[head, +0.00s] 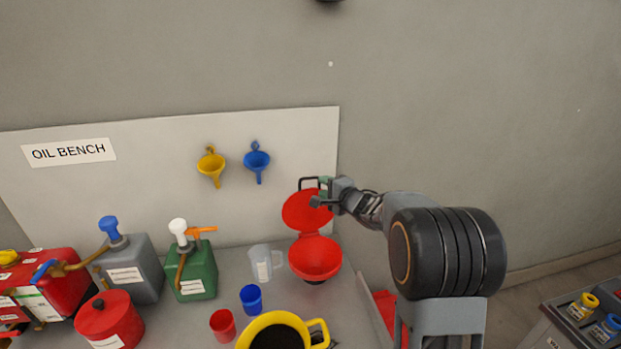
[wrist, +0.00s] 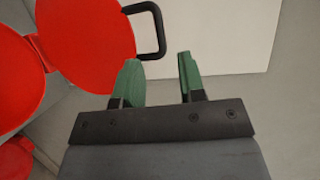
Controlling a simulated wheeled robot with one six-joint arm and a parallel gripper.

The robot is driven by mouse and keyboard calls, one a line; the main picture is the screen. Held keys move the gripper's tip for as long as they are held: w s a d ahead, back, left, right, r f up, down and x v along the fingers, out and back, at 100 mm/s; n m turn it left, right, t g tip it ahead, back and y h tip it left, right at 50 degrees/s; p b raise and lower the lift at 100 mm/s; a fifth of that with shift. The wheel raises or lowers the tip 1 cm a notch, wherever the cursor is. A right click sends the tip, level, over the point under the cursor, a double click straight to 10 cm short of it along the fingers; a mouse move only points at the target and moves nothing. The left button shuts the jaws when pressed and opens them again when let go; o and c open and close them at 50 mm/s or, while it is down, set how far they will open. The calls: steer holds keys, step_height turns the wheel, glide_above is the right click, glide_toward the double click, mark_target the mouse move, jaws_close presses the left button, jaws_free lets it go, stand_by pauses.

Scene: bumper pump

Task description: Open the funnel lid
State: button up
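The red funnel (head: 316,260) stands on the bench with its bowl facing up. Its round red lid (head: 305,211) is raised, standing up at the hinge behind the bowl. The lid also shows in the wrist view (wrist: 88,42), with its dark loop handle (wrist: 160,32) at the edge. My gripper (head: 322,188) is beside the raised lid, at its upper right. In the wrist view, the green fingertips (wrist: 159,78) are apart with nothing between them. The handle lies just beyond the left finger, outside the gap; whether they touch is unclear.
A clear jug (head: 263,264), a blue cup (head: 251,298), a red cup (head: 222,325) and a yellow container (head: 262,323) stand near the funnel. Green (head: 192,275) and grey (head: 133,270) pump cans stand left. The wall panel (head: 120,190) is close behind.

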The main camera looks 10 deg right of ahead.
mark_target(311, 179)
steer(key=p+x, duration=0.1)
steer(key=x, duration=0.7)
steer(key=shift+w+a, duration=0.1)
steer(key=shift+w, duration=0.1)
steer(key=shift+c, duration=0.4)
jaws_close()
